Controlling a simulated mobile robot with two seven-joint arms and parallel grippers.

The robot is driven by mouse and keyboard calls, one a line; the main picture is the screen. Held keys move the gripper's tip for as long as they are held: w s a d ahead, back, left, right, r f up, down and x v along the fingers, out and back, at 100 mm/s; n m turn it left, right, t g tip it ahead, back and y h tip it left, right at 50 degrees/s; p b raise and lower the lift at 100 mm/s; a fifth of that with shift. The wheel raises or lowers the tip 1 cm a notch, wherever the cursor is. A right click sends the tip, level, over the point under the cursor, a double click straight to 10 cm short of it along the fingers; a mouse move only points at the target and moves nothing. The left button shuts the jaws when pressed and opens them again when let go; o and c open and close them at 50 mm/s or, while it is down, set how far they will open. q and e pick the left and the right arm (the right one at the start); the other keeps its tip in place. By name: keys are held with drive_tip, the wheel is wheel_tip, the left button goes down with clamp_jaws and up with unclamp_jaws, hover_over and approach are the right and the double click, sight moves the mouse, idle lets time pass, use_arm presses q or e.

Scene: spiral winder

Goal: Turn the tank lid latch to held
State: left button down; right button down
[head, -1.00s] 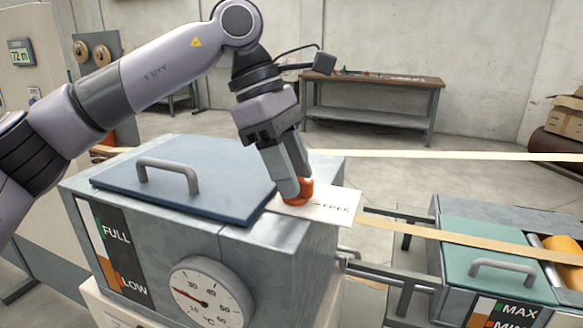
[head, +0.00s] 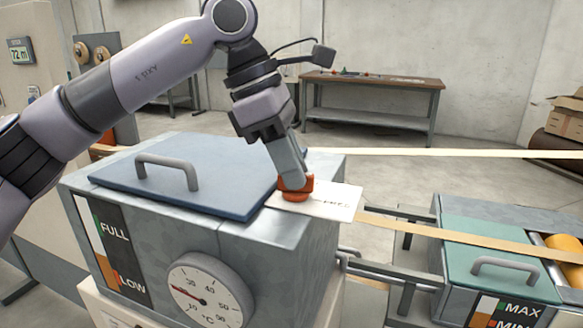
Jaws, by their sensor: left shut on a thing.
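The tank lid latch (head: 296,194) is a small orange-red knob on the tank top, at the right edge of the blue lid. My left gripper (head: 294,178) comes down on it from above and is shut on it, hiding part of it. A white label plate (head: 333,201) lies beside the latch, its printed word too small to read surely. The blue tank lid (head: 225,185) with its grey handle (head: 167,168) lies flat on the grey tank (head: 290,245). My right gripper is not in view.
A dial gauge (head: 208,295) and a FULL/LOW level strip (head: 113,255) are on the tank front. A second tank with a green lid (head: 490,245) stands at right. Pale bands (head: 450,154) run across behind. A workbench (head: 372,100) stands at the back.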

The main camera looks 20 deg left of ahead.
use_arm(q)
drive_tip(key=n, duration=0.1)
drive_tip(key=n+t+b, duration=0.1)
drive_tip(key=n, duration=0.1)
drive_tip(key=shift+s+n+t+y, duration=0.1)
drive_tip(key=shift+n+t+y, duration=0.2)
drive_tip(key=n+t+y+b, duration=0.1)
drive_tip(key=n, duration=0.2)
drive_tip(key=shift+d+n+b, duration=0.15)
drive_tip(key=shift+n+b, duration=0.15)
drive_tip(key=shift+b, duration=0.05)
drive_tip(key=n+y+b, duration=0.1)
drive_tip(key=n, duration=0.2)
drive_tip(key=shift+s+n+t, duration=0.1)
drive_tip(key=shift+n+t, duration=0.2)
drive_tip(key=shift+t, duration=0.1)
drive_tip(key=shift+d+n+y+b, duration=0.15)
drive_tip(key=shift+n+y+b, duration=0.6)
drive_tip(key=shift+n, duration=1.55)
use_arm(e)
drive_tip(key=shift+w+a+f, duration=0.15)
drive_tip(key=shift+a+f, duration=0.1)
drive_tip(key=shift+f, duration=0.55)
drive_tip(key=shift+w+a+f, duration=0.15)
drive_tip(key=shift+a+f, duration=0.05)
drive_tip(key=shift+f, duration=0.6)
use_arm(q)
drive_tip(key=shift+y, duration=0.25)
drive_tip(key=c, duration=1.1)
unclamp_jaws()
